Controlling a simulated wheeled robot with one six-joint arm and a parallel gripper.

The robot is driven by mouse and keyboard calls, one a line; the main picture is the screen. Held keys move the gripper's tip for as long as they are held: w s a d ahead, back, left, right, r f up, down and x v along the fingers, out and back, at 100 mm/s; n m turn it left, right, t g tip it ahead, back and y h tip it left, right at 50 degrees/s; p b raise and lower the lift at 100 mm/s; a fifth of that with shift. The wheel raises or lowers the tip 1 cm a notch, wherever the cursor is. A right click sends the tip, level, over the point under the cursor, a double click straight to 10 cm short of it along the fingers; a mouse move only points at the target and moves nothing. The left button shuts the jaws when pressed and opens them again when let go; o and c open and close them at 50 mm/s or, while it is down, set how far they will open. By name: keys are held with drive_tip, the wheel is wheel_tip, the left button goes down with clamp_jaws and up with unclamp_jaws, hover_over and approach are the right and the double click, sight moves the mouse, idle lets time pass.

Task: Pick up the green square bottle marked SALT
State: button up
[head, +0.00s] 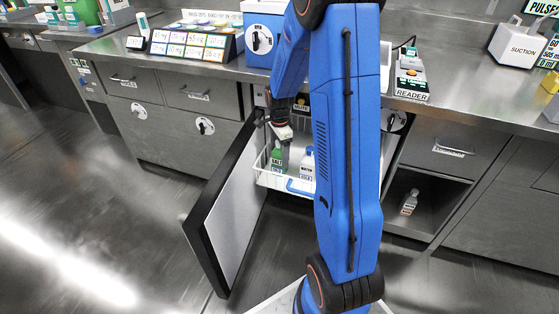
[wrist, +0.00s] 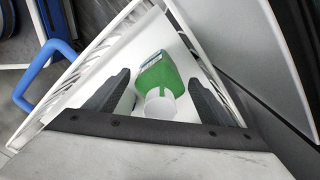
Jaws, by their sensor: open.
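The green bottle (head: 277,161) marked SALT stands upright at the left of a white wire basket (head: 270,181) pulled out of an open cabinet. In the wrist view the green bottle (wrist: 162,76), with a white cap, shows between the two dark fingers. My gripper (wrist: 163,100) is open, its fingers apart on either side of the bottle's top. In the head view my gripper (head: 284,142) is just above the bottle. I cannot tell whether either finger touches it.
A white bottle (head: 308,164) stands in the basket right of the green one, partly behind my arm. The open cabinet door (head: 228,205) stands close on the left. A blue handle (wrist: 45,70) is on the basket's front. A small bottle (head: 409,202) lies in an open shelf at right.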

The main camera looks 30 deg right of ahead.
drive_tip(key=shift+c, duration=0.5)
drive_tip(key=c, duration=1.3)
